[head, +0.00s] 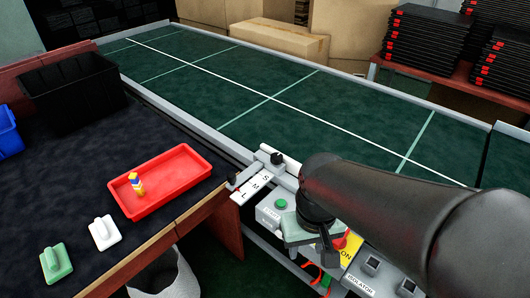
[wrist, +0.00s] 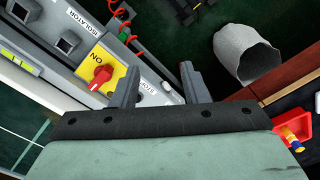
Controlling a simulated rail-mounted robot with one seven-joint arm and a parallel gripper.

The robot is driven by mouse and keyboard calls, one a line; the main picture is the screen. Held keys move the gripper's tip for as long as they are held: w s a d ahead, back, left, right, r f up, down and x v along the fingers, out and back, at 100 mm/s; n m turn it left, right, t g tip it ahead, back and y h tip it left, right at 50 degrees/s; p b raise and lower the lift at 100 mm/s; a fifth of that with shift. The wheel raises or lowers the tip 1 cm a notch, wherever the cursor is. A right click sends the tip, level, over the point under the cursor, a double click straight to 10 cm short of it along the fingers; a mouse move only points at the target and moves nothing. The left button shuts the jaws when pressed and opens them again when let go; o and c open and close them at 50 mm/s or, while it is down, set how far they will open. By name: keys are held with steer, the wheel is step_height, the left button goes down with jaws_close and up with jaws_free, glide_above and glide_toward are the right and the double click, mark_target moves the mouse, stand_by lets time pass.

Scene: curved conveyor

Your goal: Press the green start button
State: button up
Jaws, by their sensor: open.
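The green start button (head: 280,204) sits on top of a small light-grey box beside the conveyor in the head view. My gripper (head: 328,258) is just right of that box and nearer the camera, over the control panel, apart from the button. In the wrist view my gripper (wrist: 157,68) has its two fingers spread with nothing between them. The grey box with a label shows between and beyond the fingers there; I cannot make out the green button clearly in that view.
A red rotary switch on a yellow plate (wrist: 97,75) and an isolator panel (head: 365,286) lie close to my gripper. The green conveyor (head: 270,90) runs behind. A red tray (head: 185,190) and a black crate (head: 75,90) stand on the left table. A grey bin (wrist: 245,52) is below.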

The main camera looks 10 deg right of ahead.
jaws_close()
stand_by(1.5)
